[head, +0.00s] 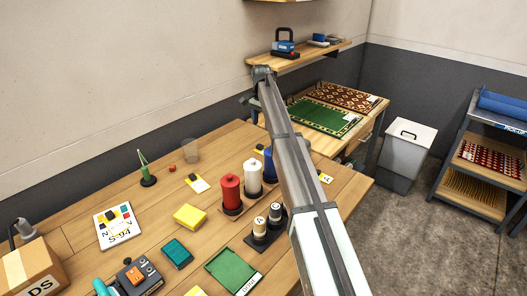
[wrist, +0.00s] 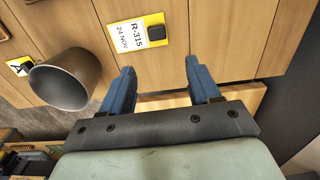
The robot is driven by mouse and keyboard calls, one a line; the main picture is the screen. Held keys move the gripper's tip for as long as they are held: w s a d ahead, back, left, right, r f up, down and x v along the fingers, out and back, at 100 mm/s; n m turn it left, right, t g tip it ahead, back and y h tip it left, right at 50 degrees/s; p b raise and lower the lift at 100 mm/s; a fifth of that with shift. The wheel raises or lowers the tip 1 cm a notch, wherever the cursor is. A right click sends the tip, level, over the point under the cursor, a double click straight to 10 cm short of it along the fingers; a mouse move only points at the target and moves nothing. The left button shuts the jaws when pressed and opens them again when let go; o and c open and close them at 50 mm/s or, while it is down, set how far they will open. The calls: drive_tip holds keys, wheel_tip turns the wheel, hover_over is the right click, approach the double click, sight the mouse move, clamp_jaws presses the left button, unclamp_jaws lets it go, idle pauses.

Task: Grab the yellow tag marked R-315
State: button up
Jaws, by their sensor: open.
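The yellow-edged tag marked R-315 (wrist: 124,35) lies flat on the wooden surface at the top of the wrist view. It has a white face, the line "24 NOV" and a small black square piece on its right part. My gripper (wrist: 158,68) is open, its two blue fingers apart with nothing between them. The tag is beyond the fingertips and a little left of the middle. In the head view my arm crosses the table and hides part of it; the fingers are not clear there. I cannot read R-315 on any tag in that view.
A dark grey cup (wrist: 70,79) stands left of my fingers, near another yellow tag (wrist: 20,65). In the head view, red (head: 231,190) and white (head: 253,174) spools, a yellow block (head: 190,217) and a green piece (head: 233,270) crowd the table.

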wheel_tip(320, 180, down, 5)
drive_tip(key=shift+r, duration=0.1)
drive_tip(key=shift+s+a+f, duration=0.1)
drive_tip(key=shift+s+f, duration=0.05)
drive_tip(key=shift+f, duration=1.2)
drive_tip(key=shift+s+a+f, duration=0.1)
drive_tip(key=shift+s+f, duration=0.05)
drive_tip(key=shift+f, duration=1.2)
drive_tip(key=shift+c, duration=0.2)
drive_tip(key=c, duration=1.1)
